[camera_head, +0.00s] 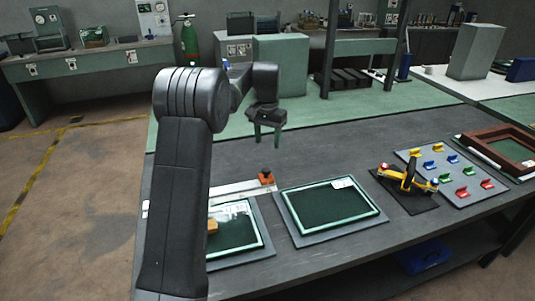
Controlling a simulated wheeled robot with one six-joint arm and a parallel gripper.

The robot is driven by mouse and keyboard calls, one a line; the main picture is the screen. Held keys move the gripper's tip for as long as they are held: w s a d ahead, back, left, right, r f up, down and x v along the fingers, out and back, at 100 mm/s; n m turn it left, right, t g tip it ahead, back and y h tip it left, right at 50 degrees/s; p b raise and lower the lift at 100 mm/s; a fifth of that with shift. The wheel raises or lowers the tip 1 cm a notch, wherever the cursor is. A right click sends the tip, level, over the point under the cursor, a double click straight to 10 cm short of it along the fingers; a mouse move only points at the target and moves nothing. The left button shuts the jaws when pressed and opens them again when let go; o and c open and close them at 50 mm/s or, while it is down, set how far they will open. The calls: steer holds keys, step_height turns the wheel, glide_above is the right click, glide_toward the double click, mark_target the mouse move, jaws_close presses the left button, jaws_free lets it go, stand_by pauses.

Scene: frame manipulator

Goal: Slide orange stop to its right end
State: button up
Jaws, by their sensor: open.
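The orange stop (266,178) is a small orange block with a dark knob on top. It sits at the right part of a pale, straight rail (236,189) on the dark workbench. My gripper (267,138) hangs above and behind the stop in the picture, fingers pointing down. It is open and empty, apart from the stop.
Two green framed boards lie on the bench (400,243), one in front of the rail (254,238) and one to its right (328,207). Further right are a yellow-and-black tool (409,180), a panel with coloured hooks (462,197) and a brown frame (506,146). Green cabinets (281,62) stand behind.

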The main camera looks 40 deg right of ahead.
mark_target(266, 169)
step_height(266, 169, up, 2)
steer(key=shift+r, duration=0.1)
stand_by(0.4)
step_height(266, 169, down, 14)
steer(key=shift+w+a+p, duration=0.1)
steer(key=shift+p, duration=0.5)
steer(key=shift+a, duration=0.2)
steer(key=shift+r, duration=0.1)
